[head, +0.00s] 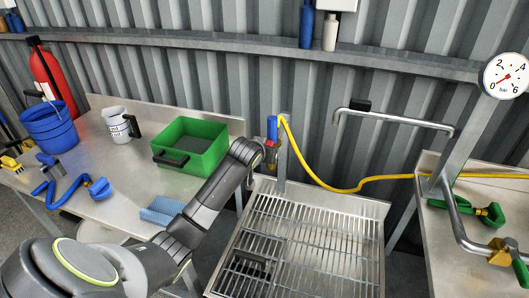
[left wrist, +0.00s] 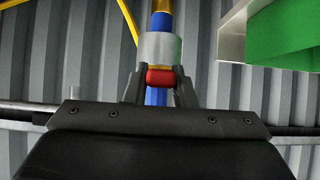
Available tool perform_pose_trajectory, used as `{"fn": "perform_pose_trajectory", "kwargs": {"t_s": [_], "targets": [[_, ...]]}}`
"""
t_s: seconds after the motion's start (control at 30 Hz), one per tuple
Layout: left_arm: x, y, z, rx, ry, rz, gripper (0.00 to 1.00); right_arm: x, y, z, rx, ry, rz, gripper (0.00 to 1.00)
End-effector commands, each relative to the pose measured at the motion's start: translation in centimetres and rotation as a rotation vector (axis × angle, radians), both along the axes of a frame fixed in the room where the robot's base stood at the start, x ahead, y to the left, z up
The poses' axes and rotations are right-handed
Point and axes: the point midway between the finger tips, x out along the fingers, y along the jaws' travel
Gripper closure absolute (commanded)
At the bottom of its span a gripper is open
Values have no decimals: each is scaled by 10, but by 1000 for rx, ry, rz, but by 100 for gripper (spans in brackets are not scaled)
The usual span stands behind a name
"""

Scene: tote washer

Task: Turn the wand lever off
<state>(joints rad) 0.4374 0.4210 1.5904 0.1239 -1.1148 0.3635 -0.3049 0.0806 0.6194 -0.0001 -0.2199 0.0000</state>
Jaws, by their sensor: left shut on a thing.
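The blue spray wand (head: 272,129) hangs upright at the post behind the grated sink, with the yellow hose (head: 330,185) running off to the right. In the left wrist view the wand (left wrist: 156,97) passes through a grey collar (left wrist: 158,47), and its red lever (left wrist: 161,77) sits between my fingertips. My left gripper (left wrist: 162,86) is shut on the red lever. In the head view my left arm reaches up from the bottom left to the wand, and the gripper hides part of it. My right gripper is not in view.
A green tote (head: 205,147), a white jug (head: 116,124) and a blue bucket (head: 48,126) stand on the left table. A bent metal pipe (head: 400,120) and pressure gauge (head: 506,75) are at the right.

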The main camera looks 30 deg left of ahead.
Motion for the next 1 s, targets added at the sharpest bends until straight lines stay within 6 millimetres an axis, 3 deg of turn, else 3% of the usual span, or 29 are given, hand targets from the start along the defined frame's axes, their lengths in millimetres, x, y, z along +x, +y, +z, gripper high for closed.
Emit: {"fn": "perform_pose_trajectory", "kwargs": {"t_s": [0.07,0.1,0.23,0.67,1.0], "targets": [[1,0,1,0,-2,-1,100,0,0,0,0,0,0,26],[1,0,1,0,-2,-1,72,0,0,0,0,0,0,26],[0,0,1,0,-1,-1,55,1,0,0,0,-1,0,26],[-5,-1,4,0,1,0,55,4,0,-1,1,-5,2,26],[-41,-10,31,1,-3,-1,55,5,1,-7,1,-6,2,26]]}}
